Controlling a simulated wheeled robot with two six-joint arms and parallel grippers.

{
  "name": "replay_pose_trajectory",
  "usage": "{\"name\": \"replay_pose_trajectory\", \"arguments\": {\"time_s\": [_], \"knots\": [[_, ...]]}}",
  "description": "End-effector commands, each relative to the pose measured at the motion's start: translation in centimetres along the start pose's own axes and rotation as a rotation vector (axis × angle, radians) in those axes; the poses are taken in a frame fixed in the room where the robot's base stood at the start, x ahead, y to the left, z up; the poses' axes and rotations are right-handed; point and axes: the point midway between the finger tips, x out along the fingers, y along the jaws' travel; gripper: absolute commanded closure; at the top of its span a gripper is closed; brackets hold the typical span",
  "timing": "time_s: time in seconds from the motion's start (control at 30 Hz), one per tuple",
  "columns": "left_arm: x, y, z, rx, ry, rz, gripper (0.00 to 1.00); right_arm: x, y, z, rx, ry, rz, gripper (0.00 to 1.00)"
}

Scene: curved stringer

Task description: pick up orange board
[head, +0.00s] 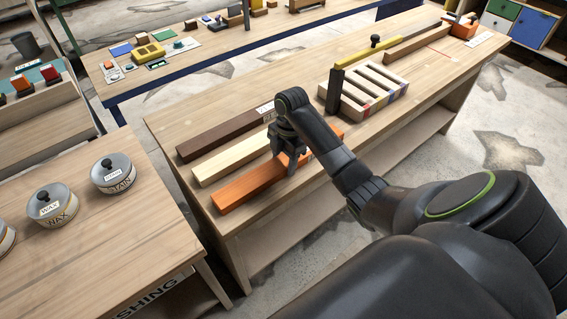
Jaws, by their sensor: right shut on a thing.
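The orange board (248,185) lies on the wooden workbench (170,125), nearest its front edge in a row of three boards. My right gripper (290,163) comes down over the board from above and is shut on it, right of the middle of its length. The board appears to rest on the bench top. My gripper and arm hide part of its right half, and its far right end shows past them. My left gripper is not in view.
A pale board (230,160) and a dark brown board (220,134) lie just behind. A slotted rack (368,88) with coloured ends stands to the right. Labelled tins, including a stain tin (113,173), stand on the left table.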

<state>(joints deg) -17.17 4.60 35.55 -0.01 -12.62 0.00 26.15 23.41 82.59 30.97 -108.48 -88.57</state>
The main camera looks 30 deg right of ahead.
Motion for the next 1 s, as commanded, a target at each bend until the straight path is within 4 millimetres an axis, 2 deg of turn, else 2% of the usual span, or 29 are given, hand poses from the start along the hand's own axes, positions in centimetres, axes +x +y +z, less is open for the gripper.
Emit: {"name": "replay_pose_trajectory", "arguments": {"time_s": [0.13,0.23,0.4,0.6,0.8,1.0], "knots": [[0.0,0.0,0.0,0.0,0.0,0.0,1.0,-0.5,0.1,-0.1,-0.001,0.0,0.004,0.89],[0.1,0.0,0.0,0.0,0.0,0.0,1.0,-1.6,0.2,-0.2,-0.002,-0.001,0.006,0.89],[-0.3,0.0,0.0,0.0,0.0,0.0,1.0,-5.3,0.2,-0.6,-0.003,-0.003,0.008,0.89],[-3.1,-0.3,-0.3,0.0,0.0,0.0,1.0,-8.1,0.1,-1.0,-0.001,0.001,0.002,0.89],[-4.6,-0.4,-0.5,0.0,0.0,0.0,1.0,-9.6,0.1,-1.2,-0.001,0.001,0.002,0.89],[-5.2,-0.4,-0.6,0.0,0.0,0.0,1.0,-10.1,0.1,-1.2,-0.001,0.001,0.002,0.89]]}}
